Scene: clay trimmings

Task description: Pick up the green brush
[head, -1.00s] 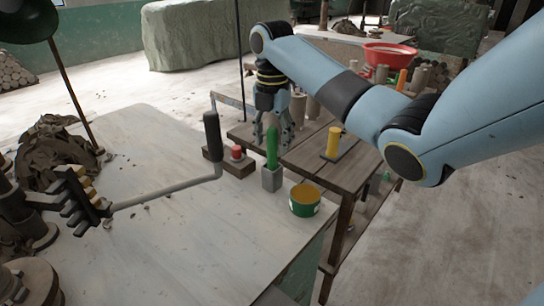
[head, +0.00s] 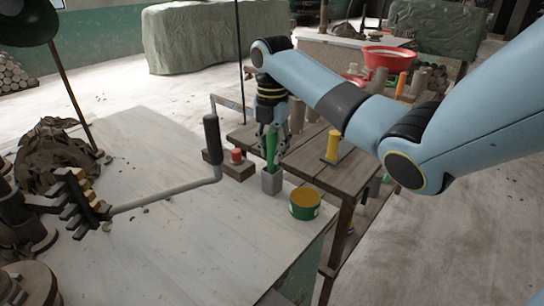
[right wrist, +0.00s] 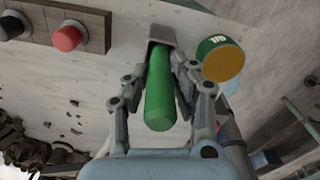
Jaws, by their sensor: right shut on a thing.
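The green brush (head: 271,148) stands upright with its lower end in a small grey square holder (head: 271,181) on the pale table. My right gripper (head: 272,142) has come down over the brush from above, its fingers on either side of the green handle. In the right wrist view, the green handle (right wrist: 160,92) lies between the two fingers of the right gripper (right wrist: 161,88), which is shut on it. The grey holder (right wrist: 164,37) shows at the handle's far end. The lower end of the brush is hidden in the holder. My left gripper is not in view.
A green and yellow tin (head: 305,203) stands right of the holder. A wooden block with a red knob (head: 236,155) and a black-handled crank (head: 212,140) are to the left. A wooden side table (head: 340,180) carries a yellow cylinder (head: 333,145).

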